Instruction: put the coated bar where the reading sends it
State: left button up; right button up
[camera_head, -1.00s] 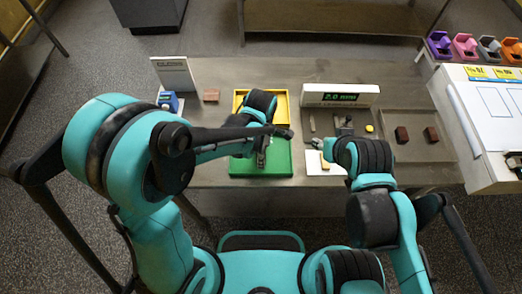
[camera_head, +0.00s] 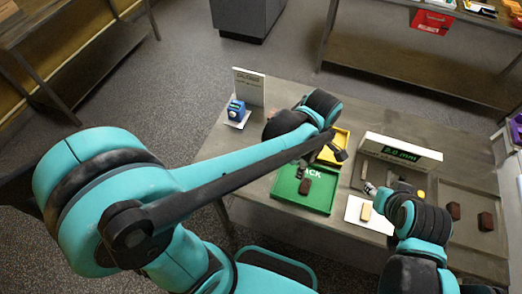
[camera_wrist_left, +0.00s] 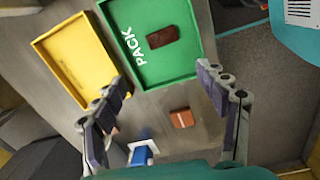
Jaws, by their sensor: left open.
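A dark brown coated bar (camera_head: 305,187) lies flat in the green tray (camera_head: 287,196) marked PACK. It also shows in the left wrist view (camera_wrist_left: 161,38), inside the green tray near the lettering. My left gripper (camera_head: 321,161) is open and empty above the trays, its fingers apart from the bar; both fingers show in the left wrist view (camera_wrist_left: 163,88). The yellow tray (camera_wrist_left: 75,62) beside the green one looks empty. A white display box (camera_head: 400,150) shows green digits, perhaps 2.0 mm. My right gripper (camera_head: 370,189) is near a white card; its opening is unclear.
A tan piece (camera_head: 366,212) lies on the white card (camera_head: 353,212). A reddish block (camera_wrist_left: 182,118) and a blue device (camera_head: 236,108) stand left of the trays. A white sign (camera_head: 249,86) stands behind.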

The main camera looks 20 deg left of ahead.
pick_arm(q)
jog(key=s+a+r+m+t, duration=0.3)
jog(key=a+m, duration=0.5)
jog(key=s+a+r+m+t, duration=0.2)
jog(key=a+r+m+t, duration=0.1)
jog(key=a+m, duration=0.5)
jog(key=shift+s+t, duration=0.3)
jog(key=shift+s, duration=0.1)
jog(key=shift+f, duration=0.1)
notch_tip(320, 180, down, 7)
jog(key=b, duration=0.7)
jog(key=shift+f, duration=0.2)
